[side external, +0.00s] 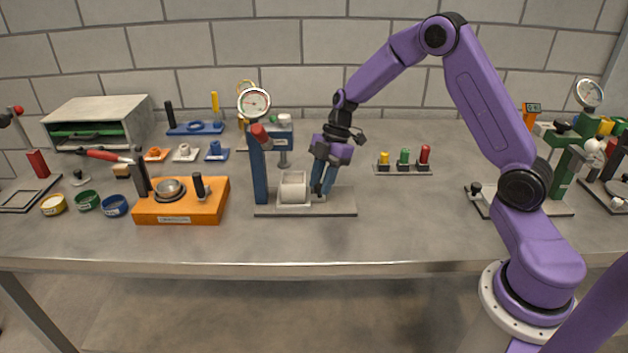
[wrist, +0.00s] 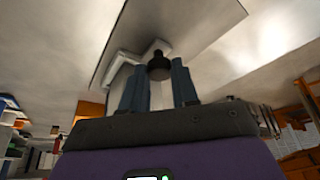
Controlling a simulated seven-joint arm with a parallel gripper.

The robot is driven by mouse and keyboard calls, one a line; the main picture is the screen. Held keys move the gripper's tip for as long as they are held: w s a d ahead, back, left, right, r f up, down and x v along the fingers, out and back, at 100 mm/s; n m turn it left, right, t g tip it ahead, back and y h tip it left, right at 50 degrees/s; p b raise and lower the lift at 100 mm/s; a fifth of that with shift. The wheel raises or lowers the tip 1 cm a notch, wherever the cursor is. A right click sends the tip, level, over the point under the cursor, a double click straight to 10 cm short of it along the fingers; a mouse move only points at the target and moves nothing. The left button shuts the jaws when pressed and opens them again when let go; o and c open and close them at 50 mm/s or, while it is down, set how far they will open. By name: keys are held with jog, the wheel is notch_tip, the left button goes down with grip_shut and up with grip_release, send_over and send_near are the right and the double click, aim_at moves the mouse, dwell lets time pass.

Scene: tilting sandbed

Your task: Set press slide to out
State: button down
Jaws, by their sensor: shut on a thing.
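The press stands mid-table in the side view, with a blue column (side external: 260,170), a red-tipped lever (side external: 261,134) and a grey base plate (side external: 335,207). Its pale slide (side external: 293,188) sits low on the plate, right of the column. My gripper (side external: 322,192) points down at the slide's right side, over the plate. In the wrist view, the dark knob (wrist: 159,66) of the slide shows between my blue-grey fingers (wrist: 157,90), and they are shut on it. The side view hides the knob behind the fingers.
An orange fixture (side external: 205,212) with a metal cup stands left of the press. A rack of coloured plugs (side external: 404,168) stands to the right. The tabletop (side external: 400,220) is clear in front of that rack and right of the base plate.

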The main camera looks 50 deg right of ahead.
jog(key=s+d, duration=0.6)
jog(key=d, duration=0.1)
jog(key=shift+s, duration=0.35)
jog(key=c, duration=1.1)
grip_release()
jog(key=shift+r, duration=0.25)
jog(key=v, duration=1.7)
